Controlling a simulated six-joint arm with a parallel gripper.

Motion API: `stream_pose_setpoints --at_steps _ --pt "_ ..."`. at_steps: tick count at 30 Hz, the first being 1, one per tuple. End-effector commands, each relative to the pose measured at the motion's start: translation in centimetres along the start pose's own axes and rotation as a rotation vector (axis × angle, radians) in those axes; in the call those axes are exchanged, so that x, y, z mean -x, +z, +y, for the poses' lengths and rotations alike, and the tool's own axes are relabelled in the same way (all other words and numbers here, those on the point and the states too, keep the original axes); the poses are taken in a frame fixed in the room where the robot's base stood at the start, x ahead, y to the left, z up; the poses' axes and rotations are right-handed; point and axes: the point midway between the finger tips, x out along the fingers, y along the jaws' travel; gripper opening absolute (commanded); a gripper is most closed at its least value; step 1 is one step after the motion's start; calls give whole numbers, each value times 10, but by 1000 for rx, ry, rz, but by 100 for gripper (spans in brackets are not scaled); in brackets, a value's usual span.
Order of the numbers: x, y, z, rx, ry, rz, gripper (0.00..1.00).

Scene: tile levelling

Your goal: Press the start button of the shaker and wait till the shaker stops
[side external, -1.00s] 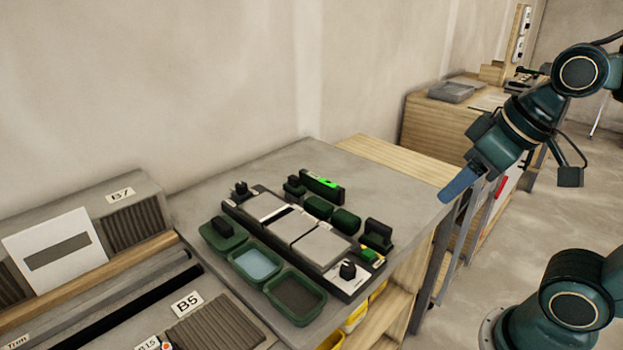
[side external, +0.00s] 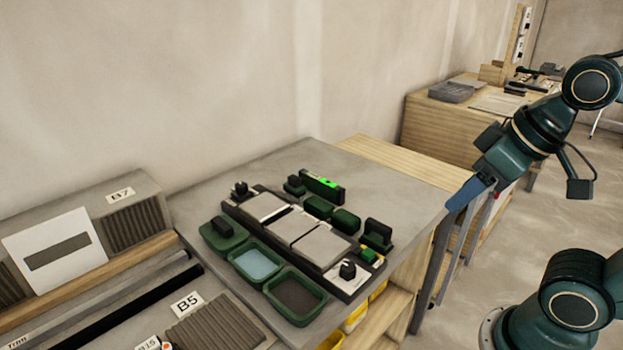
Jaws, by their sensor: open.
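A long black device (side external: 236,212) with square grey tiles on it lies on the grey table; I take it for the shaker. At its near right end is a pale panel (side external: 349,285) with a black knob (side external: 347,269). A small green block (side external: 368,255) that may be the start button sits beside the knob; I cannot tell for sure. No motion of the device can be made out. My gripper (side external: 459,200) has blue fingers, is open and appears empty. It hangs right of the table's right edge, apart from the device, pointing down and left.
Green trays (side external: 246,281) stand in front of the device. Behind it are green blocks (side external: 345,220) and a spirit level (side external: 322,186) with a bright green vial. A grey table surface (side external: 400,190) is free at the right. A wooden bench (side external: 432,128) stands farther back.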

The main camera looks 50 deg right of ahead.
Motion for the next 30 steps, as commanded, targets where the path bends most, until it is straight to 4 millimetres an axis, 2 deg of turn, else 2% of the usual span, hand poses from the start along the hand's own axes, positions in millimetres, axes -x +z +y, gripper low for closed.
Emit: stream_pose_setpoints --at_steps 9,11,17,30 --pt "0 0 0 0 0 0 50" --pt "0 0 0 0 0 0 40" --pt "0 0 0 0 0 0 1" --pt "0 0 0 0 0 0 0"
